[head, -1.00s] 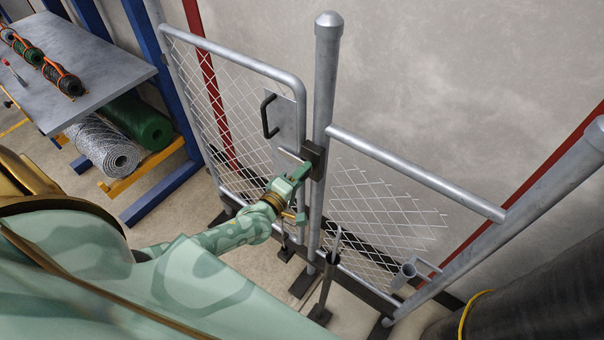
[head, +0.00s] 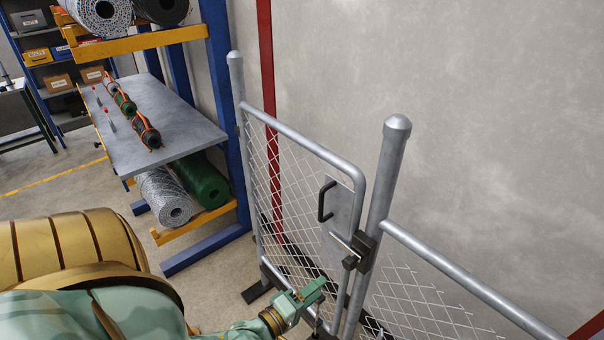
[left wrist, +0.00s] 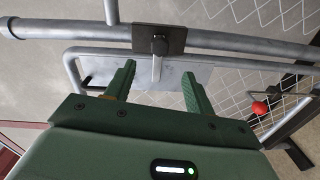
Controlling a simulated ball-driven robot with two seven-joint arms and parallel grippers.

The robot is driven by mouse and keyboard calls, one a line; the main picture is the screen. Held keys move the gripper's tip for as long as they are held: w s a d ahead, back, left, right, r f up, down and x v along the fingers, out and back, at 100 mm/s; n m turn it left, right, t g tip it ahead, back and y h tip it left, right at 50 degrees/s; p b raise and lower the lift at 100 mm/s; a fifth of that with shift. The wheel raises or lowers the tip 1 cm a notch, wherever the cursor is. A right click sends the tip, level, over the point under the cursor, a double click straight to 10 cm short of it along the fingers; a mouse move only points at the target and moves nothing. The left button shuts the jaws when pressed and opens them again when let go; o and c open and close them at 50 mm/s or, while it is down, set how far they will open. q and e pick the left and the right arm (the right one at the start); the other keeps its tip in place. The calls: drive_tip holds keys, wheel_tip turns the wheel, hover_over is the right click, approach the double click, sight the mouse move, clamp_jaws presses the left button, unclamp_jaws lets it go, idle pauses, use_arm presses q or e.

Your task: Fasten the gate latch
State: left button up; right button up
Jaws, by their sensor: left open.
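The mesh gate (head: 298,137) stands beside a grey post (head: 383,180), and its frame lies close to the post. A silver latch bar (head: 343,241) on the gate's plate reaches toward a black catch (head: 364,250) on the post. I cannot tell whether it is seated there. In the left wrist view the bar (left wrist: 157,70) shows with the black catch (left wrist: 172,38) just beyond my fingers. A black pull handle (head: 322,201) is on the gate plate. My left gripper (head: 316,299) is open and empty, below the latch and apart from it. My right gripper is out of view.
A fixed mesh panel with a top rail (head: 455,275) continues right of the post. A blue rack with a grey shelf (head: 185,130) and mesh rolls stands at the left. A red knob (left wrist: 260,107) shows beside the gate in the left wrist view.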

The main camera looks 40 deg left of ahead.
use_arm(q)
drive_tip(key=s, duration=0.3)
drive_tip(key=shift+s+a, duration=0.15)
drive_tip(key=shift+s, duration=0.25)
drive_tip(key=s+a+f+m+g+b, duration=0.15)
drive_tip(key=s+f+m+g, duration=0.35)
drive_tip(key=f, duration=0.5)
drive_tip(key=s+f+m+g+b, duration=0.25)
drive_tip(key=s+f+m, duration=0.4)
drive_tip(key=f, duration=0.45)
drive_tip(key=s+a+f+m+g+b, duration=0.15)
drive_tip(key=s+f+m+g, duration=0.35)
drive_tip(key=f, duration=0.5)
drive_tip(key=s+d+f+m+g+b, duration=0.1)
drive_tip(key=s+d+f+g+b, duration=0.1)
drive_tip(key=s+d+f+b, duration=0.2)
drive_tip(key=s+d+f+m+g+y+b, duration=0.1)
drive_tip(key=s+d+f+m+g+b, duration=0.1)
drive_tip(key=s+f, duration=0.6)
wheel_tip(320, 180, down, 3)
drive_tip(key=shift+s+d+r+b, duration=0.1)
drive_tip(key=shift+s+d+b, duration=0.2)
drive_tip(key=shift+d+b, duration=0.65)
drive_tip(key=shift+a, duration=0.1)
